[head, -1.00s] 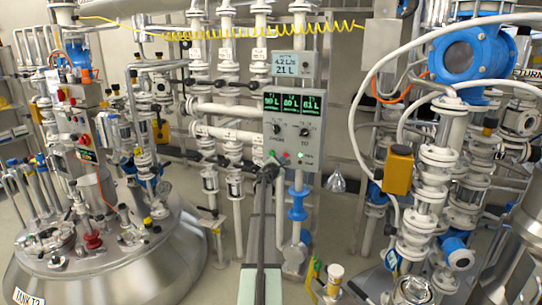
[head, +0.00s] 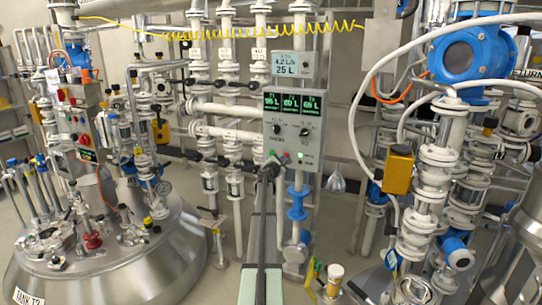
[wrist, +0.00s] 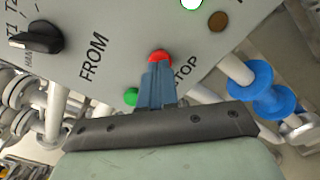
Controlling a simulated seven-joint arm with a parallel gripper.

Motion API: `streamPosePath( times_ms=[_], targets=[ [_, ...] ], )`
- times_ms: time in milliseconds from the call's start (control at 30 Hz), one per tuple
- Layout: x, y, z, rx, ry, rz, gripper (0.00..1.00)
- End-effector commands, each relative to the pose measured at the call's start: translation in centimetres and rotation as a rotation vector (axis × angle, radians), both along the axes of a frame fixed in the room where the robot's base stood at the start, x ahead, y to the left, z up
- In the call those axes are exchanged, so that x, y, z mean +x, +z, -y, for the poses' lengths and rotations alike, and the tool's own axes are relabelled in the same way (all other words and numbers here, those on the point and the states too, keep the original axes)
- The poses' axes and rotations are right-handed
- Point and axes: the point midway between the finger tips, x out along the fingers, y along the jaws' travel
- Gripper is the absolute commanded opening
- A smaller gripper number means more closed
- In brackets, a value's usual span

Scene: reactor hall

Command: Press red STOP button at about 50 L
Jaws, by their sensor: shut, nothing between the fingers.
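The red STOP button (wrist: 159,57) is on the lower part of the grey control panel (wrist: 120,30); it also shows in the head view (head: 285,158). My gripper (wrist: 158,70) is shut and empty, its fingertips right at the lower edge of the red button in the wrist view. I cannot tell whether they touch it. A green button (wrist: 131,97) sits to the left of the fingers. The flow display (head: 286,64) above the panel reads 4.2 L/s and 25 L.
The FROM knob (wrist: 36,38) and the TO knob (head: 305,132) are on the same panel. A lit green lamp (wrist: 191,3) is beside a dark brown lamp (wrist: 218,21). A pipe with blue fittings (head: 297,205) runs below the panel.

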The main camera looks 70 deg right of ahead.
Motion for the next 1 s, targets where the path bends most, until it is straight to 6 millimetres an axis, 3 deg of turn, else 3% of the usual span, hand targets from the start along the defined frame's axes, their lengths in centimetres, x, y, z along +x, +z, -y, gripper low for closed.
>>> streamPosePath(
  times_ms=[333,1000],
  targets=[
    [0.02,0.01,0.91,0.0,0.0,0.0,0.0],
    [-0.01,0.01,0.31,0.0,0.0,0.0,0.0]
  ],
)
